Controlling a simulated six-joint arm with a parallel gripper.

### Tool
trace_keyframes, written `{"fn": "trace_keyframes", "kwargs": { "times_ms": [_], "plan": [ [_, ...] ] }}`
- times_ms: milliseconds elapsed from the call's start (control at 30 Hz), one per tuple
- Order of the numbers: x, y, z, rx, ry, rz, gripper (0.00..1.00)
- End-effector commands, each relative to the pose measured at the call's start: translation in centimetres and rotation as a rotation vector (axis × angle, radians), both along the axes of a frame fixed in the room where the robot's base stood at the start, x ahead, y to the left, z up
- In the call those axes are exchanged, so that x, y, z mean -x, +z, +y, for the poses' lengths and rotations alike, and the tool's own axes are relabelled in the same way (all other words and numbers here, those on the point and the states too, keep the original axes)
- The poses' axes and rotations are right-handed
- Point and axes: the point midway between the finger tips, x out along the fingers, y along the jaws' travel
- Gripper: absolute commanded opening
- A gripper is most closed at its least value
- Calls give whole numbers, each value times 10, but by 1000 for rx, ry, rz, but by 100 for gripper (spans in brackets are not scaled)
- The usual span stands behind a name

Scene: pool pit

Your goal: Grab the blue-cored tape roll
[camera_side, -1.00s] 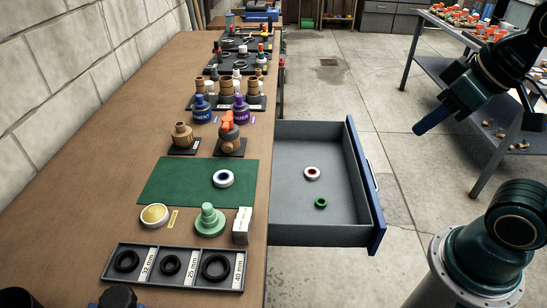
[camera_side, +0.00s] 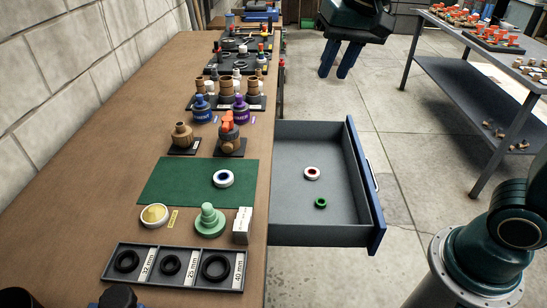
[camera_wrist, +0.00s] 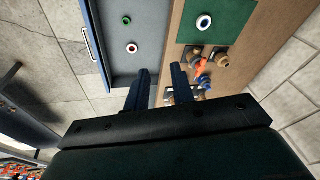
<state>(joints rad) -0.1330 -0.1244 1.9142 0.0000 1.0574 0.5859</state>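The blue-cored tape roll (camera_side: 223,178) is a white ring with a dark blue centre. It lies flat on the green mat (camera_side: 160,185) on the bench. It also shows in the wrist view (camera_wrist: 204,22), near the top. My gripper (camera_side: 336,72) hangs beyond the far end of the open drawer, high and well apart from the roll. Its two blue fingers are spread with nothing between them, as the wrist view (camera_wrist: 161,80) also shows.
The open drawer (camera_side: 285,190) holds a white roll with a red core (camera_side: 312,173) and a green ring (camera_side: 320,203). A light green stepped piece (camera_side: 209,220) and a white box (camera_side: 242,225) stand near the mat. Cement cans (camera_side: 202,110) and valve fittings (camera_side: 229,135) stand beyond it.

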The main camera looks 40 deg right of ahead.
Motion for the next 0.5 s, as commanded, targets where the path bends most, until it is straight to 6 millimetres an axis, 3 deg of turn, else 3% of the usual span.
{"fn": "trace_keyframes", "kwargs": {
  "times_ms": [500],
  "plan": [
    [-108,-36,54,-60,-264,135,24]
  ]
}}
